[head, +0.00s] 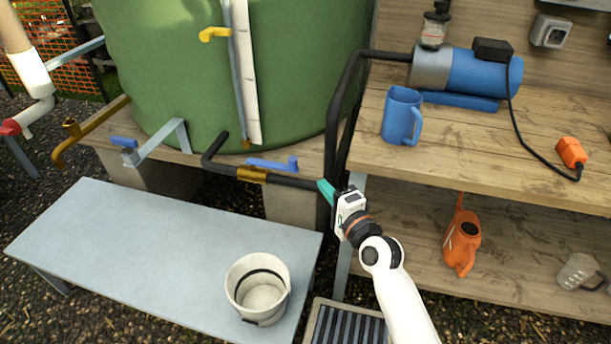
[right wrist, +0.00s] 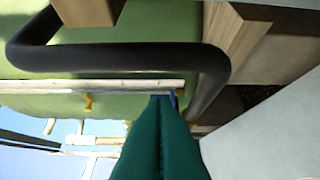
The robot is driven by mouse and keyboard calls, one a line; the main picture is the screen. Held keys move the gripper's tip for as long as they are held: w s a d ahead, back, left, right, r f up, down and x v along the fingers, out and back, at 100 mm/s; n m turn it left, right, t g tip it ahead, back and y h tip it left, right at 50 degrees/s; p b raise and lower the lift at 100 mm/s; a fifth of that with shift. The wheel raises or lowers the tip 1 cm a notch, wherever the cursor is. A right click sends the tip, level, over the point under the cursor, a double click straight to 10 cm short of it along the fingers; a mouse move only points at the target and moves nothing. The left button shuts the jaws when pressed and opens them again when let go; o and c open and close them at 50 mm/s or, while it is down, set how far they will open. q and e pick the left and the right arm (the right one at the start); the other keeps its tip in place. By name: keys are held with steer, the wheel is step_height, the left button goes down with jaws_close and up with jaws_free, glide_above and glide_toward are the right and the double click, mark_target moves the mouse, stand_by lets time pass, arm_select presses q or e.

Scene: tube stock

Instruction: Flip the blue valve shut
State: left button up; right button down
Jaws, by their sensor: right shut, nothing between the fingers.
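A blue valve lever (head: 272,163) sits on a brass valve body (head: 252,174) in the black pipe low in front of the green tank. The lever lies roughly along the pipe, with a raised knob at its right end. My right gripper (head: 325,188) has its teal fingers closed, to the right of the lever with a gap in the picture. In the right wrist view the closed fingers (right wrist: 162,100) point toward the tank; a small dark blue patch shows at their tips, too hidden to identify. My left gripper is not in view.
Another blue handle (head: 124,142) is by the brass tap (head: 66,150) at left. A yellow lever (head: 214,34) is on the tank (head: 300,60). A white bucket (head: 240,290) stands on the grey bench (head: 130,240).

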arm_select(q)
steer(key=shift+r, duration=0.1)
arm_select(e)
steer(key=shift+r, duration=0.2)
steer(key=b+x, duration=0.1)
steer(key=x, duration=0.7)
steer(key=shift+w+a+f+b, duration=0.15)
steer(key=shift+w+b, duration=0.15)
steer(key=shift+b, duration=0.05)
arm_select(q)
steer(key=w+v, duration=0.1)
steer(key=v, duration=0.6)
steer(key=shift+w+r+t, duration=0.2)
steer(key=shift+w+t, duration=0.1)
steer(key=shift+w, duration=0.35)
arm_select(e)
steer(key=shift+w+a, duration=0.3)
steer(key=shift+w, duration=0.3)
